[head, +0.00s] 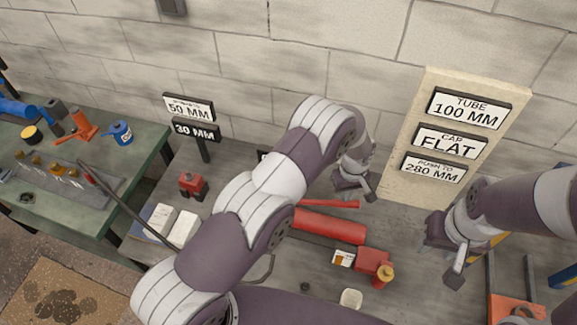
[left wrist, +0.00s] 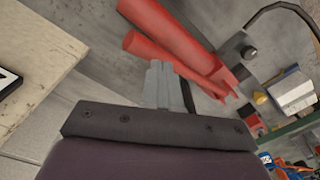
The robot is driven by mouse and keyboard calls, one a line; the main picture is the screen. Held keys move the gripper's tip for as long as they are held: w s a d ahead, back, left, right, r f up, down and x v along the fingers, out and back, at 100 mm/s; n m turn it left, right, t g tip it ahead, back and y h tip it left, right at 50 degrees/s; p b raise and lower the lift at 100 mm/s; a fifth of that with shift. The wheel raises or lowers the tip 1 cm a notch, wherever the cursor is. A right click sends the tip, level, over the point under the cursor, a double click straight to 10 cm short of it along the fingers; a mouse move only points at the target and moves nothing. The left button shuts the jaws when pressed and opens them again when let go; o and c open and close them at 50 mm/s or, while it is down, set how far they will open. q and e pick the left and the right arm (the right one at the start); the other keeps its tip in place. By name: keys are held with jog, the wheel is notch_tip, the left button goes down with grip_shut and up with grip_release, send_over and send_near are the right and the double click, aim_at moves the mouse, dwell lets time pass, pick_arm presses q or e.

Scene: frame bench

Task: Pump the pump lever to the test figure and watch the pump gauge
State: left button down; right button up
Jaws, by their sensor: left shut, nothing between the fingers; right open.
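The red pump lever (head: 330,204) lies above and roughly along the red pump cylinder (head: 330,226) on the grey bench. My left gripper (head: 368,193) is shut and empty close to the lever's right end. In the left wrist view the shut fingertips (left wrist: 163,82) are just beside the lever (left wrist: 160,52); whether they touch it I cannot tell. The cylinder (left wrist: 175,28) lies beyond it. A small white-and-orange face (head: 343,258), perhaps the pump gauge, sits below the cylinder; its reading is too small to tell. My right gripper (head: 455,268) is open and empty, right of the pump.
A panel (head: 405,165) with "TUBE 100 MM", "CAP FLAT" and "PUSH TO 280 MM" signs stands behind the grippers. A red block (head: 372,260) with a brass cap is near the cylinder. An orange-red frame (head: 503,308) stands at lower right. A green bench (head: 140,140) is left.

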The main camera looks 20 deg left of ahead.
pick_arm(q)
notch_tip(320, 180, down, 11)
jog(key=b, duration=0.9)
jog(key=shift+r, duration=0.15)
notch_tip(320, 180, up, 8)
jog(key=p, duration=0.4)
jog(key=shift+r+p, duration=0.2)
jog(key=shift+p, duration=0.2)
notch_tip(320, 180, down, 8)
jog(key=b, duration=0.7)
jog(key=shift+f, duration=0.2)
notch_tip(320, 180, up, 8)
jog(key=p, duration=0.5)
jog(key=shift+r, duration=0.1)
